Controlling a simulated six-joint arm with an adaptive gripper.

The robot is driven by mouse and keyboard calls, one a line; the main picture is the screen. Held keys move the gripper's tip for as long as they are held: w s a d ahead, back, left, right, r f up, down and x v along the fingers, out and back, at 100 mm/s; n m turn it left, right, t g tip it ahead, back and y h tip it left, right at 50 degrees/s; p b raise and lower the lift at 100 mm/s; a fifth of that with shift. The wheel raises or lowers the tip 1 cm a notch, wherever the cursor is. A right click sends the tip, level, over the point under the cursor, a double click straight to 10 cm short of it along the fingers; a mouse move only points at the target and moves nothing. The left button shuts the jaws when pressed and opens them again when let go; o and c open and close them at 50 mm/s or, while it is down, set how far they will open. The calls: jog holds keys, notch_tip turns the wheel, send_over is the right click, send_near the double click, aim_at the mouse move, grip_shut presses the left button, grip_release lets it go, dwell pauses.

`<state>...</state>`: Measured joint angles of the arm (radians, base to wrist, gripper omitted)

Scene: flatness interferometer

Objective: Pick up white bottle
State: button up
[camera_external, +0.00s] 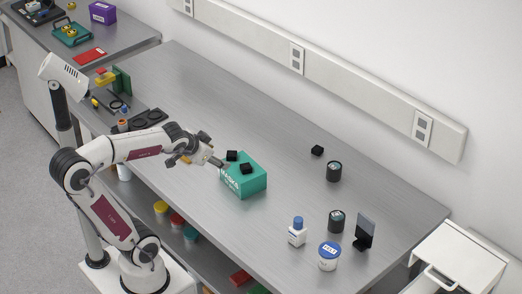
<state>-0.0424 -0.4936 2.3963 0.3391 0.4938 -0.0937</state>
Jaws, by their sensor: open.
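The white bottle (297,236) has a blue cap and a label. It stands upright on the grey metal table toward the front right. My gripper (222,164) is at the left end of a teal box in the middle of the table, well to the left of the bottle. The gripper is open. Its fingertips are small here, and I cannot tell whether they touch the box.
The teal box (248,181) has small black blocks on it. A white tub (329,256) with a blue lid stands right of the bottle. Nearby are black cylinders (333,171) and a dark upright panel (365,232). The table's back middle is clear.

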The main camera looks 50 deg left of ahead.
jog(key=w+d+r+m+t+h, duration=0.15)
jog(key=w+m+t, duration=0.25)
jog(key=w, duration=1.1)
jog(key=w+d+f+m+h, duration=0.3)
jog(key=w+d+m+h, duration=0.25)
jog(key=w, duration=0.25)
jog(key=m+g+h, duration=0.7)
jog(key=g+h, duration=0.3)
jog(key=g, duration=0.2)
send_near(298, 231)
jog(key=w, duration=0.1)
jog(key=w+f, duration=0.1)
jog(key=w, duration=0.1)
jog(key=shift+w+d+f, duration=0.1)
jog(key=shift+d+f, duration=0.2)
jog(key=shift+d, duration=0.05)
jog(key=shift+s+f+g, duration=0.1)
jog(key=shift+s+g, duration=0.2)
jog(key=shift+s, duration=0.2)
jog(key=shift+x, duration=1.25)
